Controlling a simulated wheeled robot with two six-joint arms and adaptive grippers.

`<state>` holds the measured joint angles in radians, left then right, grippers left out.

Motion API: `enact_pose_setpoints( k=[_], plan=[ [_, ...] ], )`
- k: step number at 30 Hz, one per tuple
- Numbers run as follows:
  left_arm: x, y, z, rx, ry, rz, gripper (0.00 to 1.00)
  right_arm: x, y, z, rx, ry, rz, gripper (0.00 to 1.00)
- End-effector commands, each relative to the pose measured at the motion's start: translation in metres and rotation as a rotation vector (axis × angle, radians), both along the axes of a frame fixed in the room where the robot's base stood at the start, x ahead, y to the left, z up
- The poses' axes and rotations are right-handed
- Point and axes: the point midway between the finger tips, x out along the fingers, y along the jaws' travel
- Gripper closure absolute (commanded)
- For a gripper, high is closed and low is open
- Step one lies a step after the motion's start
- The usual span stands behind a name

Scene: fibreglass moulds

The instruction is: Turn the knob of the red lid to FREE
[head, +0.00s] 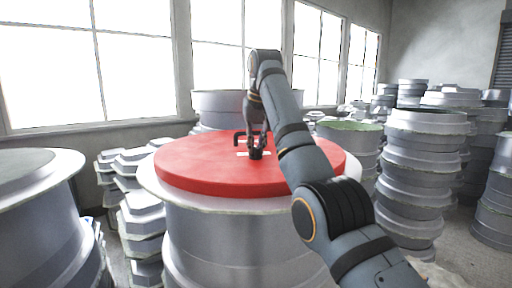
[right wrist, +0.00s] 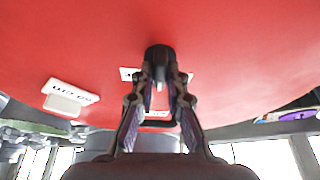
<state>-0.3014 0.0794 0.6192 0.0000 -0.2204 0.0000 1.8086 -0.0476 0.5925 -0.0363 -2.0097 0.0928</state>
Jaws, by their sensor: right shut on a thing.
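The red lid (head: 190,165) lies flat on top of a large grey drum-shaped mould (head: 215,225). A dark knob (head: 256,154) stands at the middle of the lid, with white label plates close around it. My right gripper (head: 257,142) reaches down from above and is shut on the knob. In the right wrist view the dark knob (right wrist: 159,57) sits between the fingertips of my right gripper (right wrist: 160,78). A white label (right wrist: 70,92) with dark lettering lies on the lid at the left, but I cannot read it surely. My left gripper is in neither view.
A dark handle (head: 239,137) stands on the lid behind and left of the knob. Stacked grey moulds (head: 425,165) crowd the right side, and another large mould (head: 35,215) stands at the left. Windows line the back wall.

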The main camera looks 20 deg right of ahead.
Motion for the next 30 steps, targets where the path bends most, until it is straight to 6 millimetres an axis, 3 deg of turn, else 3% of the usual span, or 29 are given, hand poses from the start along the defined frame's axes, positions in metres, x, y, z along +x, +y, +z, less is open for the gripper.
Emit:
enact_pose_setpoints(
  k=[11,21,30],
  plan=[
    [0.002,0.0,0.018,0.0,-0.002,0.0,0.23,0.0,0.002,0.003,-0.001,0.004,-0.352,1.0],
    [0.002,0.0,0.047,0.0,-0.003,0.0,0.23,0.001,0.004,0.004,-0.002,0.005,-0.654,1.0],
    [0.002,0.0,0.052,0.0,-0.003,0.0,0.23,0.003,0.004,0.002,-0.002,0.002,-0.8,1.0]
  ],
)
